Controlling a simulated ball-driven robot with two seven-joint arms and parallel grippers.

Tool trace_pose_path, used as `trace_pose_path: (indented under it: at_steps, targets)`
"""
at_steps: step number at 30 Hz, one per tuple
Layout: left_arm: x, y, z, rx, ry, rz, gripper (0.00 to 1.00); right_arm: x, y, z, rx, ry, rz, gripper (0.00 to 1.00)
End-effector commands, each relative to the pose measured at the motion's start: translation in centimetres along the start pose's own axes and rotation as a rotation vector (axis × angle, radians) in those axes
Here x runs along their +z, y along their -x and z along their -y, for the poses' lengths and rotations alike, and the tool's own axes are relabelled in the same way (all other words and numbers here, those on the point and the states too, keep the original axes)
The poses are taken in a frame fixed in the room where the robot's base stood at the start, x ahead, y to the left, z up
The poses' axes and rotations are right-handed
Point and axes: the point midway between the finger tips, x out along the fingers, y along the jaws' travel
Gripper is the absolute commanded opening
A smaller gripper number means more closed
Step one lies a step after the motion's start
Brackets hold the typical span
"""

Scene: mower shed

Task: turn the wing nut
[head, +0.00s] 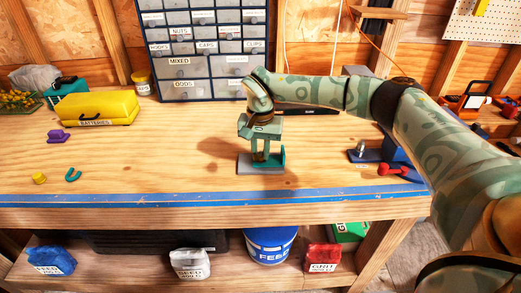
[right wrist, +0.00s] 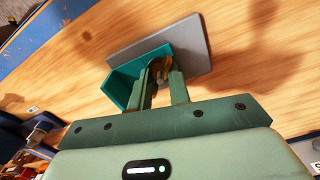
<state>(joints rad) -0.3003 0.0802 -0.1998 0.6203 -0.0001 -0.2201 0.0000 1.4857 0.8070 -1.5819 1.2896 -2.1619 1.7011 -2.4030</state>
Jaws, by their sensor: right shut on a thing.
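The wing nut (right wrist: 162,69) looks brass-brown and shows only in part between my fingertips in the right wrist view. It sits at a teal bracket (right wrist: 122,88) on a grey base plate (right wrist: 195,42). In the head view the bracket (head: 280,158) and plate (head: 248,170) stand mid-bench near the front, and the nut is mostly hidden. My right gripper (head: 260,156) points down over the plate, its fingers (right wrist: 165,78) shut on the wing nut. My left gripper is not in view.
A yellow batteries case (head: 95,108), a purple piece (head: 58,136) and a teal hook (head: 73,175) lie left. A drawer cabinet (head: 200,60) stands behind. A blue device with a red handle (head: 395,170) is right.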

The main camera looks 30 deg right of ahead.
Motion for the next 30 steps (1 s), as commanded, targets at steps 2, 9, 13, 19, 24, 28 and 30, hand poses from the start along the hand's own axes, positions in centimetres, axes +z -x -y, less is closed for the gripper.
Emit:
trace_pose_path:
  at_steps: [2, 9, 13, 19, 24, 28, 30]
  targets:
    - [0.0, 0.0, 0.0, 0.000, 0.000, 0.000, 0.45, 0.0, 0.0, 0.0, 0.000, -0.001, 0.001, 0.00]
    - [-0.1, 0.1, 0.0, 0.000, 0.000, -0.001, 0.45, 0.0, 0.0, 0.0, 0.000, -0.007, 0.001, 0.00]
    - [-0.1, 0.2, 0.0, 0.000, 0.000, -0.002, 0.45, 0.0, 0.0, 0.0, 0.000, -0.013, 0.001, 0.00]
    - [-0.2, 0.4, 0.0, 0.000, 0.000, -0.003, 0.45, 0.0, 0.1, 0.0, 0.000, -0.030, 0.001, 0.00]
    - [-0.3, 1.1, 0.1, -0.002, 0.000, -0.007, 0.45, 0.1, 0.2, 0.0, 0.001, -0.074, 0.002, 0.00]
    - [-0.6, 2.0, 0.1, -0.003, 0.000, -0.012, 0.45, 0.1, 0.4, 0.0, 0.000, -0.143, 0.001, 0.00]
    - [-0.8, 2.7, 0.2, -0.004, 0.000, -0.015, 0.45, 0.1, 0.5, 0.0, 0.000, -0.198, 0.001, 0.00]
